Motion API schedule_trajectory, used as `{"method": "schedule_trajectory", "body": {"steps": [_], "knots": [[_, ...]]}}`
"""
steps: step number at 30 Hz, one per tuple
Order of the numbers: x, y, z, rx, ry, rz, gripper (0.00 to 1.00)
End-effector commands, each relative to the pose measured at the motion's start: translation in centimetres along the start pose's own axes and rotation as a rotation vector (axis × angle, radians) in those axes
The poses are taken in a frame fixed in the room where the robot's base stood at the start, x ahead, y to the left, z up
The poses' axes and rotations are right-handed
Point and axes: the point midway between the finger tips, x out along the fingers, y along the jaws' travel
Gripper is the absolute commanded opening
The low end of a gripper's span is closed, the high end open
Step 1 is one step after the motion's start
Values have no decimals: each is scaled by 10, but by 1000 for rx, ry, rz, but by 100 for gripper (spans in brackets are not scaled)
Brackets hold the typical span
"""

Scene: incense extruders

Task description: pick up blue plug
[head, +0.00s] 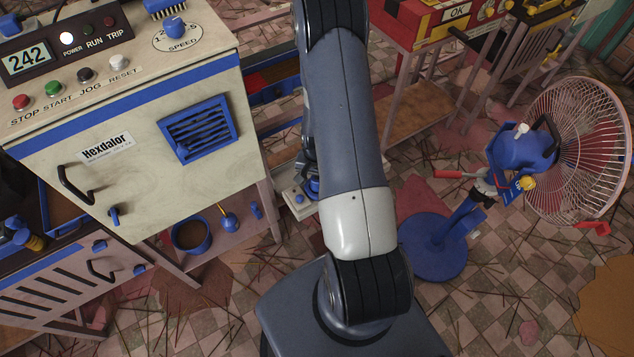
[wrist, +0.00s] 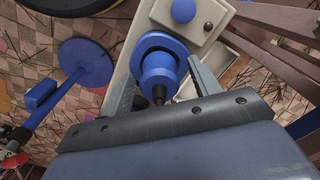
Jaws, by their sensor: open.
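The blue plug (wrist: 158,78) sits in a round blue socket (wrist: 150,45) on a cream box (wrist: 125,62), with a dark cable end toward me in the wrist view. My gripper (wrist: 161,69) is open, with one finger on each side of the plug. I cannot tell whether either finger touches it. In the head view the cream box (head: 298,200) shows low beside my arm with a blue part on it. My arm hides most of the gripper there.
A cream control cabinet (head: 95,150) stands left of my arm, with a low shelf holding a blue pot (head: 190,236). A blue-based fan (head: 435,250) stands at right. Red machines (head: 425,22) on stands are behind. Thin sticks litter the tiled floor.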

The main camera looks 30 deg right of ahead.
Motion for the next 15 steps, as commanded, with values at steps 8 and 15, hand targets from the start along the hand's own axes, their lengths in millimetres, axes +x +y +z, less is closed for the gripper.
{"method": "schedule_trajectory", "body": {"steps": [8, 15], "knots": [[0, 0, 0, 0, 1, 0, 49], [-1, 0, 0, 0, 1, 0, 29]]}}
